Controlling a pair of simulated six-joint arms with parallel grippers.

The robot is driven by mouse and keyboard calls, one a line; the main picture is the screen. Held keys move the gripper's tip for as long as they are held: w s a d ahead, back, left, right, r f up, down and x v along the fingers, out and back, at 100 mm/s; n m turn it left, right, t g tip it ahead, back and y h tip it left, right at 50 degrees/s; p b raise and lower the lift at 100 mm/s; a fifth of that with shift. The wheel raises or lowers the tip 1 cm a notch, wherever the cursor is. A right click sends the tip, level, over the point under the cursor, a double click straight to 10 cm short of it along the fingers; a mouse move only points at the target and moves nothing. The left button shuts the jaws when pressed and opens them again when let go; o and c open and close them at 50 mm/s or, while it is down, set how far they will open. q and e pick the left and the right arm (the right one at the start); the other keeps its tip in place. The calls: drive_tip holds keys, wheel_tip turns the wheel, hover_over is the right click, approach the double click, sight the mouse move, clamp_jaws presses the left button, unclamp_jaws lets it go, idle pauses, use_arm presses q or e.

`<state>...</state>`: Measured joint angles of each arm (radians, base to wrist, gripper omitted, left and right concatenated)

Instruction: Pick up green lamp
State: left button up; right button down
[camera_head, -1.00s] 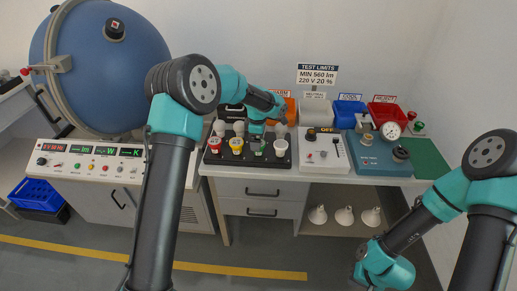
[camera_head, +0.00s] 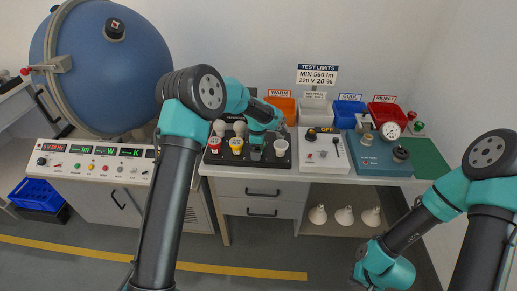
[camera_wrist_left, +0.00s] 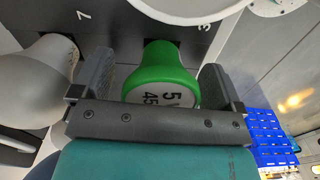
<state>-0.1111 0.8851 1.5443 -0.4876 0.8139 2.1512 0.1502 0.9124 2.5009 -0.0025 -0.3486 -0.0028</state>
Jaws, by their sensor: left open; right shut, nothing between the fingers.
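The green lamp (camera_wrist_left: 163,72) shows in the left wrist view with a green body and a white printed label. It sits between the two spread fingers of my left gripper (camera_wrist_left: 157,82), with gaps at its sides. In the head view my left gripper (camera_head: 257,146) is over the black lamp tray (camera_head: 225,163) and hides the green lamp. My right gripper (camera_head: 372,277) is low at the bottom right, away from the tray, shut and empty; its fingertips are hard to make out.
A red lamp (camera_head: 214,145) and a yellow lamp (camera_head: 236,145) stand left of my left gripper; a pale lamp (camera_head: 281,146) stands right. A white tester (camera_head: 322,155) and blue tester (camera_head: 376,157) are further right. Bins line the back. A pale bulb (camera_wrist_left: 40,85) is close beside one left finger.

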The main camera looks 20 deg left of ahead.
idle(0.3)
use_arm(q)
drive_tip(key=c, duration=1)
drive_tip(key=shift+r, duration=0.45)
wheel_tip(320, 180, up, 3)
drive_tip(key=shift+f, duration=0.1)
drive_tip(key=s+d, duration=0.2)
drive_tip(key=s, duration=0.5)
drive_tip(key=s+d+r, duration=0.1)
drive_tip(key=s+d, duration=0.1)
drive_tip(key=s, duration=0.6)
drive_tip(key=shift+s+d+r, duration=0.2)
drive_tip(key=shift+d, duration=0.05)
